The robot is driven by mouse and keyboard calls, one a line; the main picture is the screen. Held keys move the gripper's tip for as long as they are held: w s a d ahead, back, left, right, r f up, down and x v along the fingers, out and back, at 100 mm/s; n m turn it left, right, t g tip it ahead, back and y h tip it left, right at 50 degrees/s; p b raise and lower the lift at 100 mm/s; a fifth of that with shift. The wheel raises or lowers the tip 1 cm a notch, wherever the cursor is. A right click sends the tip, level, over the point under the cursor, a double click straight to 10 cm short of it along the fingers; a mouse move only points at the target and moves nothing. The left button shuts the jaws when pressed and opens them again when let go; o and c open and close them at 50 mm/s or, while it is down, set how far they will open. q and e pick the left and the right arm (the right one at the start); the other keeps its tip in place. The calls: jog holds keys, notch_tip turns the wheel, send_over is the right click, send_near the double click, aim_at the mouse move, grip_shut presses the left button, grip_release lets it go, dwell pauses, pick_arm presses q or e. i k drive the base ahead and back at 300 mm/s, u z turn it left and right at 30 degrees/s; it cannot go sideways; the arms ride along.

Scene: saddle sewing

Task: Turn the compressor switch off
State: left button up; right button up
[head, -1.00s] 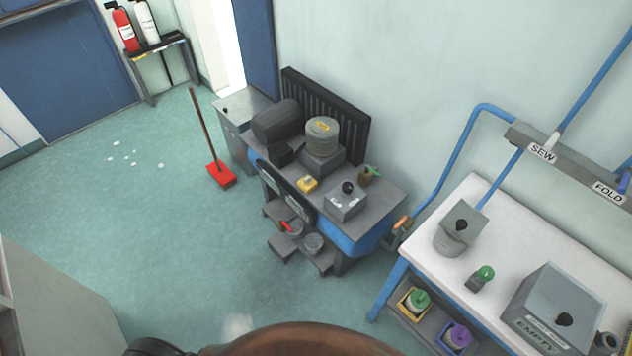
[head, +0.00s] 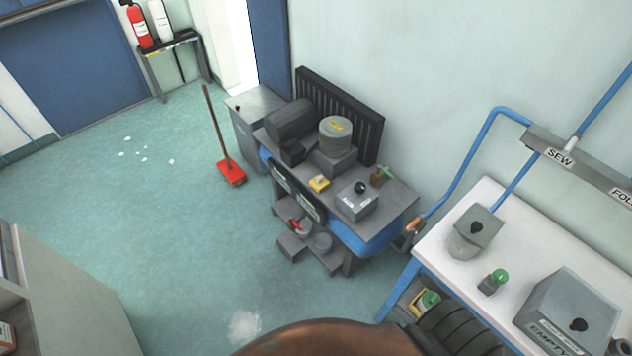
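A grey box (head: 356,203) with a black knob (head: 361,187) and two small pale labels sits on the front right of a grey-topped bench with a blue body. It looks like a switch box, but its labels are too small to read and the knob's setting cannot be told. Behind it on the bench stand a dark rounded motor-like unit (head: 291,119) and a round grey canister (head: 335,138) with a yellow mark. I cannot tell for sure which part is the compressor. Neither of my grippers is in view.
A white table (head: 440,248) at the right holds knobbed grey containers, one marked EMPTY (head: 570,310). Shelving (head: 75,295) is at the lower left. The green floor (head: 180,240) between is mostly clear, with pale spots.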

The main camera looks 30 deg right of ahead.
aim_at(359, 188)
jog(key=u, duration=0.1)
jog(key=i, duration=1.75)
jog(key=z, duration=1.85)
